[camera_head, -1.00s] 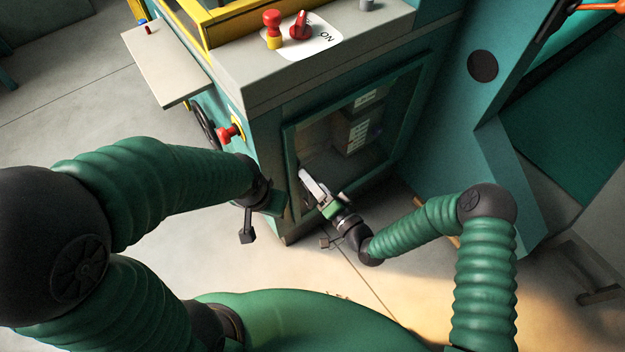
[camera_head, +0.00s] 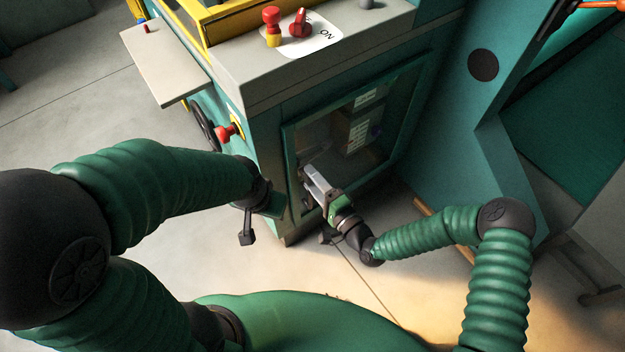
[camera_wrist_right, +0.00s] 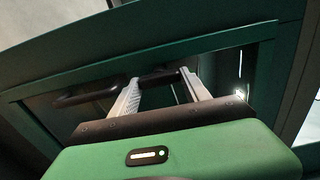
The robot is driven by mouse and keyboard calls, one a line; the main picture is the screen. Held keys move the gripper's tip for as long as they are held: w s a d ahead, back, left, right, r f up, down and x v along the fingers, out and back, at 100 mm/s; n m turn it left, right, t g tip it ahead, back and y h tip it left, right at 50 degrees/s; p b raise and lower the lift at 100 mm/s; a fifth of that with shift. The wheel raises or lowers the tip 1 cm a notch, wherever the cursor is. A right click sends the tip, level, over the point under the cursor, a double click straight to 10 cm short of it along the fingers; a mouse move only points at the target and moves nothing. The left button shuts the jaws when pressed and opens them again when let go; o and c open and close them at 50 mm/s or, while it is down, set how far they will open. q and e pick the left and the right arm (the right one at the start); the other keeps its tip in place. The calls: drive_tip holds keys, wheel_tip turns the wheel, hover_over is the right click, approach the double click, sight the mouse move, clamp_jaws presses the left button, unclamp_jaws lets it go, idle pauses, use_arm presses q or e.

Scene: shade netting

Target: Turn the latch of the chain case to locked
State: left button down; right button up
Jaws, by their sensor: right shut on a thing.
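The chain case (camera_head: 290,150) is a teal cabinet door with a framed window, in the middle of the head view. My right gripper (camera_head: 309,172) is at the lower left of this door. In the right wrist view my right gripper (camera_wrist_right: 155,84) has its two pale fingers on either side of a small dark piece, the latch (camera_wrist_right: 160,74), and is shut on it. The latch's exact angle is hard to tell. My left gripper (camera_head: 249,222) hangs in front of the cabinet's left corner, touching nothing I can make out; its fingers are too small to read.
A red knob (camera_head: 300,24) with an ON label and a red-yellow button (camera_head: 272,26) sit on the grey top. A red stop button (camera_head: 228,132) and a dark handwheel (camera_head: 204,127) are on the left side. A grey shelf (camera_head: 167,75) juts out. Bare floor lies in front.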

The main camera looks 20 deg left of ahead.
drive_tip(key=shift+w+d+f, duration=0.1)
drive_tip(key=shift+d+f, duration=0.05)
drive_tip(key=shift+f, duration=0.05)
drive_tip(key=o, duration=1.4)
drive_tip(key=shift+r, duration=0.1)
drive_tip(key=p+v, duration=0.2)
drive_tip(key=v, duration=1.5)
